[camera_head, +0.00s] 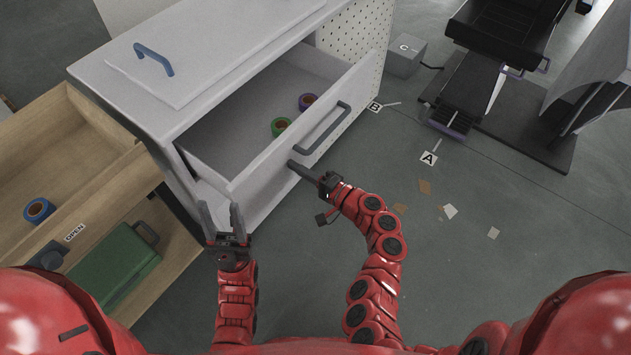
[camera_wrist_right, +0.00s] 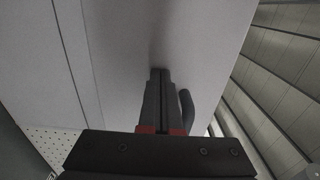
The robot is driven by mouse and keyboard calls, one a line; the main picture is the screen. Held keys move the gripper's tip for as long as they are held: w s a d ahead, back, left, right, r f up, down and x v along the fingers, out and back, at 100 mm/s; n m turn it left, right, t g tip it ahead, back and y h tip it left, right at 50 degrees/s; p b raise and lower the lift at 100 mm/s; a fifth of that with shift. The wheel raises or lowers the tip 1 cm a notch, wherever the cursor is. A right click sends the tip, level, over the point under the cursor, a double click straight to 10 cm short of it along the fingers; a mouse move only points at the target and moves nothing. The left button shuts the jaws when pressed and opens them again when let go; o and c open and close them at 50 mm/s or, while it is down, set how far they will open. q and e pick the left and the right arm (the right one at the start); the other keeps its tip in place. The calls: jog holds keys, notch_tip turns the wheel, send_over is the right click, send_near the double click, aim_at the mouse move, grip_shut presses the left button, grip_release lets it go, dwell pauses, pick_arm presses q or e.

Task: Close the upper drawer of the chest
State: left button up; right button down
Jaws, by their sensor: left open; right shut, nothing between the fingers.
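The white chest (camera_head: 150,110) stands at the upper left of the head view. Its upper drawer (camera_head: 262,180) is pulled out, with a grey bar handle (camera_head: 322,128) on its front. My left gripper (camera_head: 222,212) is open and empty near the drawer's left corner.
A wooden cabinet (camera_head: 80,205) with a blue tape roll (camera_head: 38,209) and a green case (camera_head: 112,262) stands at left. A grey box (camera_head: 405,55) and a black machine (camera_head: 500,85) stand at upper right. Floor right of my right arm is mostly clear, with scraps.

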jog(key=b+x, duration=0.3)
jog(key=x, duration=0.1)
jog(key=b+x, duration=0.3)
jog(key=x, duration=0.2)
jog(key=f+b+x, duration=0.1)
jog(key=b+x, duration=0.2)
jog(key=x, duration=0.2)
jog(key=shift+a, duration=0.2)
jog(key=b+x, duration=0.2)
jog(key=x, duration=0.1)
jog(key=b+x, duration=0.3)
jog(key=x, duration=0.1)
jog(key=shift+r, duration=0.2)
jog(key=shift+w+a+r, duration=0.1)
jog(key=shift+w+a, duration=0.2)
jog(key=shift+r+b, duration=0.35)
